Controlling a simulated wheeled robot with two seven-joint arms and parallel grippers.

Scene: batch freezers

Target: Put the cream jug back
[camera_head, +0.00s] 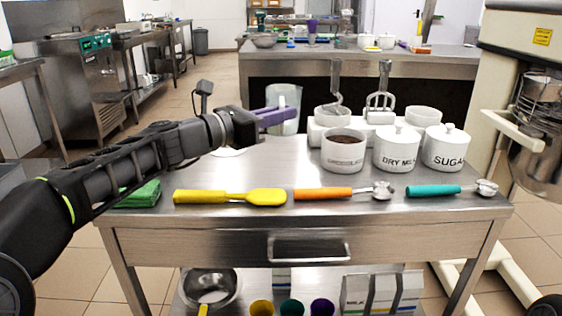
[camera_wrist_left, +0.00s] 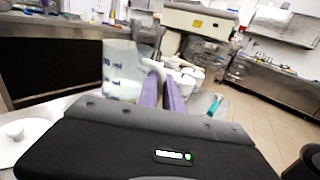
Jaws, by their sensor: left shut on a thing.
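The cream jug (camera_head: 284,96) is a clear jug with a pale content, at the back left of the steel table. It also shows in the left wrist view (camera_wrist_left: 122,72), with dark volume marks on its side. My left gripper (camera_head: 284,114) has purple fingers and is shut on the jug's handle. In the left wrist view the fingers (camera_wrist_left: 163,88) close around the pale handle. The jug looks upright; I cannot tell whether its base touches the table. My right gripper is not in view.
White pots (camera_head: 344,150) of ingredients, one marked SUGAR (camera_head: 444,148), stand right of the jug. A yellow spatula (camera_head: 230,197), orange scoop (camera_head: 338,193), teal scoop (camera_head: 450,190) and green cloth (camera_head: 140,195) lie along the front. A white disc (camera_wrist_left: 22,138) lies left of the gripper.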

